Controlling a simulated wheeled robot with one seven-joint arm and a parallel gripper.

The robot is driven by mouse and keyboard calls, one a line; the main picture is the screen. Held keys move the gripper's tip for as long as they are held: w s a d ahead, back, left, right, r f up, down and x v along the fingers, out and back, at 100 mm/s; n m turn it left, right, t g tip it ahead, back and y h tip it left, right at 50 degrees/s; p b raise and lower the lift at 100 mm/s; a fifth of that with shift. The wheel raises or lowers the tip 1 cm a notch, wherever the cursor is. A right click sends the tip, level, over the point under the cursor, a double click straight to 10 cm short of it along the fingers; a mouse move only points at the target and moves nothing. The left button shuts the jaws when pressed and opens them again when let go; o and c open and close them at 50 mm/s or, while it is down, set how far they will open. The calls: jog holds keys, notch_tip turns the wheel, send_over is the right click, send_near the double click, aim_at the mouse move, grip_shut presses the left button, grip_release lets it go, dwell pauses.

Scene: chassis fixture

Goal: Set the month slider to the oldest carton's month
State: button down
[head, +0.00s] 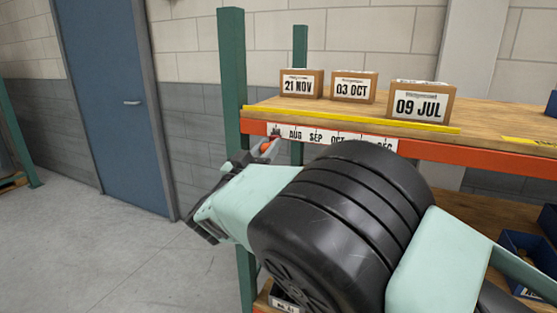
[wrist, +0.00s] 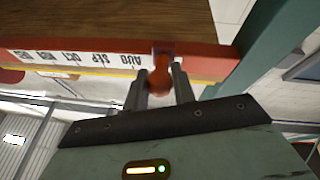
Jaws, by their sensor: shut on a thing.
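Three cartons stand on the upper shelf: one marked 21 NOV (head: 301,84), one marked 03 OCT (head: 354,87) and one marked 09 JUL (head: 422,101). The month strip (head: 325,136) on the shelf's front edge reads AUG, SEP, OCT and DEC, with part hidden behind my arm. The red-orange slider knob (head: 266,147) is at the strip's left end, left of AUG, over the spot before it. My gripper (head: 262,152) is shut on the knob. In the wrist view the knob (wrist: 160,77) sits between both fingers, beside an upside-down AUG.
A yellow strip (head: 340,118) runs along the shelf's front edge. A green upright post (head: 232,90) stands close left of the knob. Blue bins (head: 525,258) sit on the lower shelf at right. The floor (head: 120,240) at left is clear, before a blue door (head: 115,90).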

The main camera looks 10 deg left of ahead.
jog(key=shift+a+r, duration=0.1)
jog(key=shift+a, duration=0.15)
jog(key=c, duration=1.2)
grip_release()
jog(key=shift+a, duration=0.1)
jog(key=shift+s+f, duration=0.25)
jog(key=shift+f, duration=0.05)
jog(key=b+v, duration=0.4)
jog(key=v, duration=1.2)
jog(key=shift+s+a+b, duration=0.1)
jog(key=shift+s+b, duration=0.3)
